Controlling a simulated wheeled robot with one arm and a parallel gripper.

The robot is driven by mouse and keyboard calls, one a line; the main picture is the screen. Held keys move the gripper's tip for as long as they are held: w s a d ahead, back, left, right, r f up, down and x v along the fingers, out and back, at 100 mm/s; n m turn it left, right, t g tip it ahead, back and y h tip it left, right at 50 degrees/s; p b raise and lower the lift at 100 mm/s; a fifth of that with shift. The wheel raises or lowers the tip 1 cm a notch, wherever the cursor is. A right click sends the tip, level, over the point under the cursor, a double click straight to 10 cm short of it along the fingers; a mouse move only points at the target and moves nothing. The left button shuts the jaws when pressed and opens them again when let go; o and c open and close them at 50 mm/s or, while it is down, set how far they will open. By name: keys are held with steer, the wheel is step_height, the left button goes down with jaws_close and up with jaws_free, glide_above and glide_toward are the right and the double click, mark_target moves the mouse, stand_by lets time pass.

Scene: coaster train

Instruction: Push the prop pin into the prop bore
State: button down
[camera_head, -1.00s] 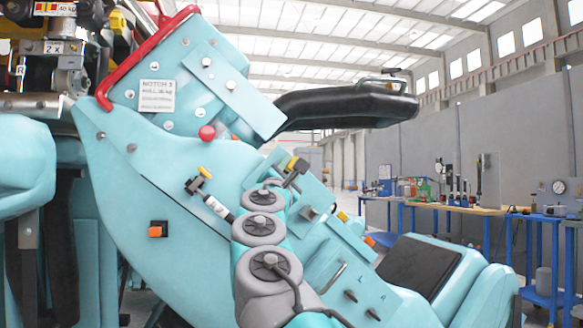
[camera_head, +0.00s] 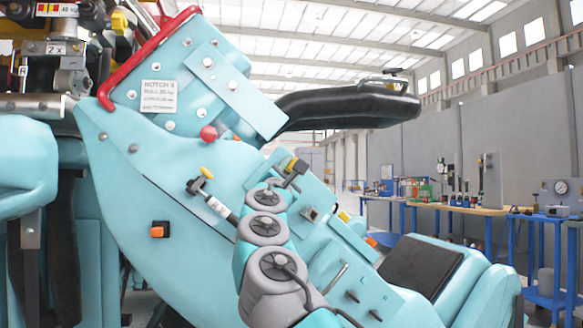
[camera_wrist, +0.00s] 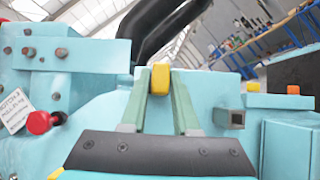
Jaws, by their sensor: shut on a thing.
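My gripper (camera_wrist: 160,92) is shut on a yellow-headed piece (camera_wrist: 160,78), which I take to be the prop pin. Its yellow head shows between two green fingers, and the rest of it is hidden. In the head view my gripper (camera_head: 292,170) is small, beyond the grey joints of my arm, close in front of the turquoise seat frame (camera_head: 150,190). I cannot make out the prop bore for sure. A square metal tube end with a dark opening (camera_wrist: 230,118) is right of the gripper; it also shows in the head view (camera_head: 310,213).
A red knob (camera_head: 209,133) and a labelled plate (camera_head: 159,96) are left of the gripper. A yellow-capped fitting (camera_head: 206,172) sits lower left. A black padded bar (camera_head: 345,105) reaches out above. Blue workbenches (camera_head: 540,255) stand farther right.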

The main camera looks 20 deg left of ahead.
mark_target(287, 170)
steer(key=shift+w+a+r, duration=0.15)
steer(key=shift+w+a, duration=0.05)
steer(key=shift+w, duration=0.15)
steer(key=shift+w+a, duration=0.1)
steer(key=shift+w, duration=0.1)
steer(key=shift+w+a, duration=0.15)
steer(key=shift+w, duration=0.1)
steer(key=shift+w, duration=0.1)
steer(key=c, duration=0.6)
jaws_free()
steer(key=shift+b+v, duration=1.9)
steer(key=shift+v, duration=1)
steer(key=shift+s+a+f, duration=0.1)
steer(key=shift+s+f, duration=0.2)
steer(key=shift+s, duration=0.25)
steer(key=shift+s+f+b, duration=0.3)
steer(key=shift+b, duration=0.15)
